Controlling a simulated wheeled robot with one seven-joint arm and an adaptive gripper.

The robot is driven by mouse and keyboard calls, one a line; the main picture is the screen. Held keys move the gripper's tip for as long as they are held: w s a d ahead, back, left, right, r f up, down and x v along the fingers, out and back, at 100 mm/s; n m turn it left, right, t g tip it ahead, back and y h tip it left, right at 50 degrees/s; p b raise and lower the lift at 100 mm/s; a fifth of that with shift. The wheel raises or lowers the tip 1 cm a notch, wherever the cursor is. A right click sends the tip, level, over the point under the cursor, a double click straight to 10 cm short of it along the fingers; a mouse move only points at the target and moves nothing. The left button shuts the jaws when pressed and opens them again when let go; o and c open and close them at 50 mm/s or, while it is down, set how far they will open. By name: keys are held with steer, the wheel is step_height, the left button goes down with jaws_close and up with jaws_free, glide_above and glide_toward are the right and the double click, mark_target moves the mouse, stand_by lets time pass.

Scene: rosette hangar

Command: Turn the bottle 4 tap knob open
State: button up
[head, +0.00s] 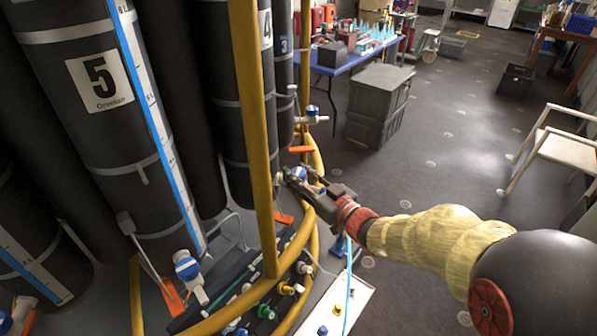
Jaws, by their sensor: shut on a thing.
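Bottle 4 is a tall dark cylinder (231,105) with a white "4" label (265,29), partly hidden behind a yellow post. Its tap has a blue and white knob (299,173) low on the right, beyond the post. My gripper (296,180) reaches in from the right and is shut at this knob. The dark fingers cover part of the knob, so its exact turn angle cannot be told. An orange piece (284,219) shows just below the gripper.
Yellow rails (252,130) stand close to my gripper. Bottle 5 (110,120) with its blue tap knob (186,265) is at left; bottle 3's tap (312,112) is behind. Grey crates (380,92), a blue table (345,62) and a chair (560,150) stand around open floor.

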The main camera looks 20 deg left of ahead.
steer(key=n+g+y+p, duration=0.1)
steer(key=n+g+p, duration=0.1)
steer(key=g, duration=0.1)
steer(key=n+g+y+p, duration=0.1)
steer(key=n+g+p, duration=0.1)
steer(key=g, duration=0.1)
steer(key=shift+w+r+y, duration=0.15)
steer(key=shift+y, duration=0.15)
steer(key=n+g+p, duration=0.3)
steer(key=g, duration=0.2)
steer(key=shift+n+g+y+p, duration=0.3)
steer(key=shift+n+p, duration=0.1)
steer(key=n+g+p, duration=0.1)
steer(key=g, duration=0.1)
steer(key=n+g+h, duration=0.1)
steer(key=n+g, duration=0.1)
steer(key=g, duration=0.1)
steer(key=shift+f+n+g+p, duration=0.2)
steer(key=shift+n+g+p, duration=0.1)
steer(key=shift+p, duration=0.1)
steer(key=shift+n+g+h+p, duration=0.45)
steer(key=shift+n+g+h, duration=1.35)
steer(key=shift+g, duration=0.7)
steer(key=shift+n, duration=0.3)
steer(key=o, duration=1.2)
steer(key=shift+m+y, duration=0.3)
steer(key=shift+m, duration=0.1)
